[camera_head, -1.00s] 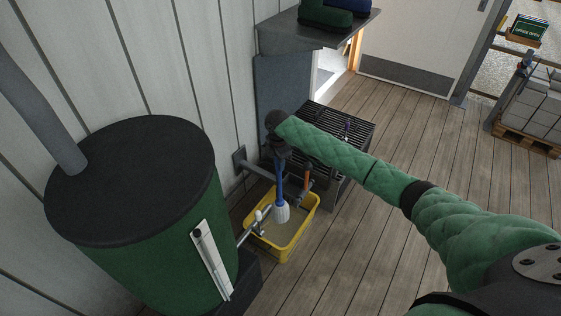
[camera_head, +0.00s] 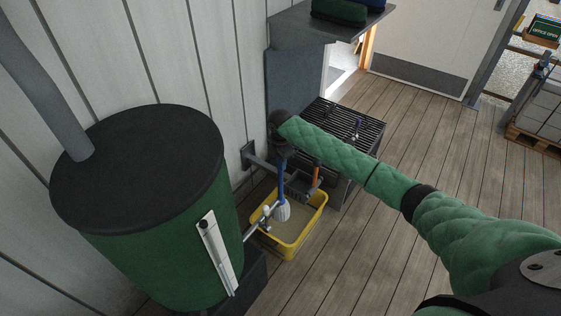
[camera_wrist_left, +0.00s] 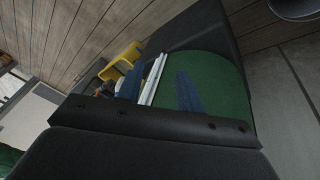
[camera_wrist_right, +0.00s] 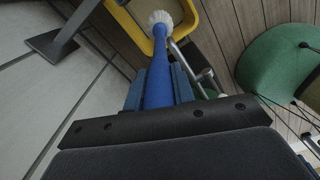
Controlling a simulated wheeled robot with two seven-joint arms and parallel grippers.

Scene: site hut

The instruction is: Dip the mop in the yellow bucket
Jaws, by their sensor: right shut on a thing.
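The mop has a blue handle (camera_head: 281,180) and a white head (camera_head: 282,212). My right gripper (camera_head: 282,150) is shut on the handle; the right wrist view shows the handle (camera_wrist_right: 158,85) between its fingers. The mop hangs head down. The yellow bucket (camera_head: 291,254) stands on the floor by the wall, with greyish contents. In the head view the mop head lies inside the bucket's outline; I cannot tell whether it touches the contents. My left gripper (camera_wrist_left: 158,88) is open and empty in its wrist view, facing the green tank (camera_wrist_left: 215,75) and the bucket (camera_wrist_left: 122,58).
The green tank (camera_head: 170,255) with a black lid stands left of the bucket. A metal tap (camera_head: 262,220) reaches over the bucket's left side. A black slatted unit (camera_head: 345,125) stands behind, and an orange-handled thing (camera_head: 316,174) is near it. The floor at right is clear.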

